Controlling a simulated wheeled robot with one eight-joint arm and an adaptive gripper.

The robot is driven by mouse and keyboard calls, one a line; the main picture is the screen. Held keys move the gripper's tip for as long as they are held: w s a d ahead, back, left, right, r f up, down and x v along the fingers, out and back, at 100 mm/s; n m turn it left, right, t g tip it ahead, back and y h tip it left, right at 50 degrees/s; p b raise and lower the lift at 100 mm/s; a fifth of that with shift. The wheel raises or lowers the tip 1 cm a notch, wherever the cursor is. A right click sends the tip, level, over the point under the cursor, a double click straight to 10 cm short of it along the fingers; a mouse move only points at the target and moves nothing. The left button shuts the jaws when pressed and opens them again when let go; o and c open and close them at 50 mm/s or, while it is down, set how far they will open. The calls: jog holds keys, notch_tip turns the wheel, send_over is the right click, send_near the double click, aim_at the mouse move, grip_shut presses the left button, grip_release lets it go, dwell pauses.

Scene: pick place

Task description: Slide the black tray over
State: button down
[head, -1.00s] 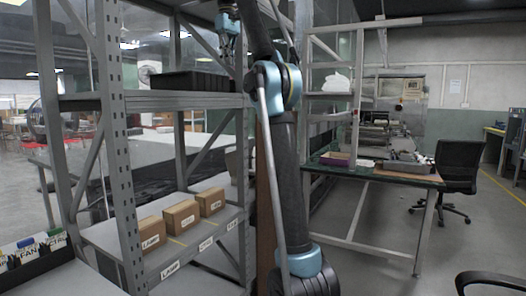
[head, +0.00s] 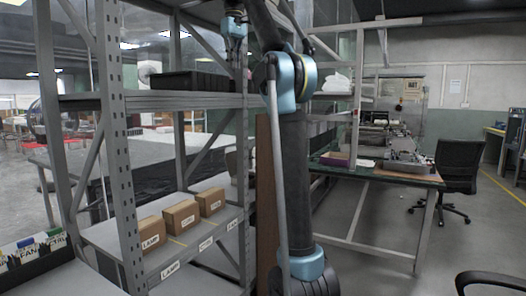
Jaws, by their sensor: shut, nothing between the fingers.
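The black tray (head: 192,81) lies on the upper shelf (head: 170,101) of the grey metal rack, at the left of the head view. My gripper (head: 236,50) hangs from above at the tray's right end, its fingers pointing down. It is shut with nothing held. The fingertips are small and partly lost against the rack, so I cannot tell whether they touch the tray.
Several cardboard boxes (head: 181,216) with labels stand on the lower shelf. Rack posts (head: 122,170) rise in front of the shelves. A green-topped workbench (head: 375,172) and a black chair (head: 459,172) stand to the right. A bin with labels (head: 38,250) is at lower left.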

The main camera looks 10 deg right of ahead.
jog(key=s+d+f+m, duration=0.2)
jog(key=s+f, duration=0.8)
jog(key=f, duration=1.1)
jog(key=s+d+f+m+t, duration=0.1)
jog(key=s+d+f+m, duration=0.2)
jog(key=f, duration=1.8)
jog(key=s+d+f+m+t, duration=0.1)
jog(key=s+d+f, duration=0.6)
jog(key=s+f, duration=1)
notch_tip(320, 180, down, 4)
jog(key=shift+d+f+m, duration=0.25)
jog(key=shift+d+m, duration=0.05)
jog(key=shift+m, duration=0.4)
